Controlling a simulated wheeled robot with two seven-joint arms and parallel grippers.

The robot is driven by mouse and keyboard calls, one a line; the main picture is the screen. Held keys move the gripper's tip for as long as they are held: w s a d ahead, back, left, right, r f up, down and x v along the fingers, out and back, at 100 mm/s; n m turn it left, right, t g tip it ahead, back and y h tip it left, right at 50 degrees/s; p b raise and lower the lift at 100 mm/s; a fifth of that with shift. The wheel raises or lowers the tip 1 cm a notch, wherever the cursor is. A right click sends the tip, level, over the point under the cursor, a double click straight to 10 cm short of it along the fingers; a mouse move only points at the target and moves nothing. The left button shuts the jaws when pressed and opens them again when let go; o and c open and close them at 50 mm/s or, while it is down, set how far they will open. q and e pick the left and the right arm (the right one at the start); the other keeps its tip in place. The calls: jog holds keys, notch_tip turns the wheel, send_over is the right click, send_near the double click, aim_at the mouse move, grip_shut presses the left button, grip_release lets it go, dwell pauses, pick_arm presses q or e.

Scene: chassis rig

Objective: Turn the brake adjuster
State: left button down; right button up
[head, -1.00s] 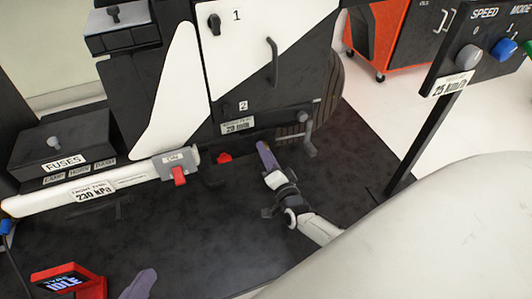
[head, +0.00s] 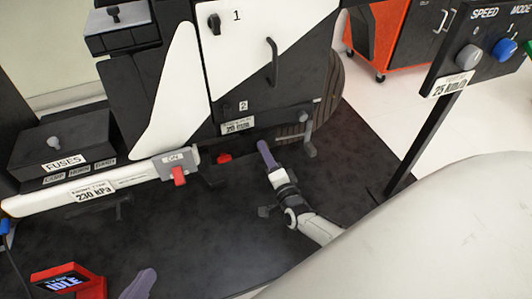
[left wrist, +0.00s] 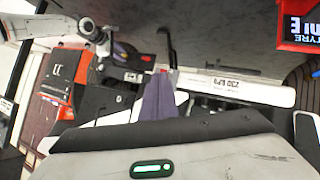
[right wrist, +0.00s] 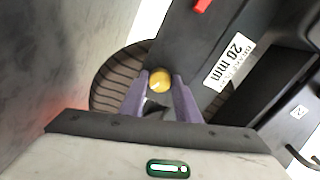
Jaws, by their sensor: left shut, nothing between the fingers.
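A grey crank-like handle (head: 308,135), which looks like the brake adjuster, hangs at the lower right of the black-and-white chassis, beside the tyre. In the right wrist view a round yellow knob (right wrist: 159,79) shows just beyond and between the fingertips; I cannot tell whether it belongs to the crank. A "20 mm" label (right wrist: 230,60) is close by. My right gripper (head: 264,150) is open, its fingers apart (right wrist: 160,88), left of the crank in the head view. My left gripper (head: 146,276) is shut and empty at the bottom, apart from the chassis; its fingers also show in the left wrist view (left wrist: 158,90).
The tyre (head: 330,100) stands behind the crank. A white bar with a red switch (head: 179,175) runs along the left, by the fuse box (head: 62,145). A red display (head: 68,281) is at bottom left. A post with a speed panel (head: 480,50) stands at right.

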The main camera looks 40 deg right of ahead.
jog(key=o, duration=0.3)
pick_arm(q)
jog(key=f+p, duration=0.1)
jog(key=a+f+y+p, duration=0.1)
jog(key=a+f+g+p, duration=0.1)
jog(key=shift+s+f+y+p, duration=0.1)
jog(key=shift+s+y+p, duration=0.2)
jog(key=shift+y, duration=0.1)
pick_arm(e)
jog(key=v, duration=1)
jog(key=shift+s, duration=0.15)
jog(key=shift+a, duration=0.1)
pick_arm(q)
jog(key=shift+w, duration=0.1)
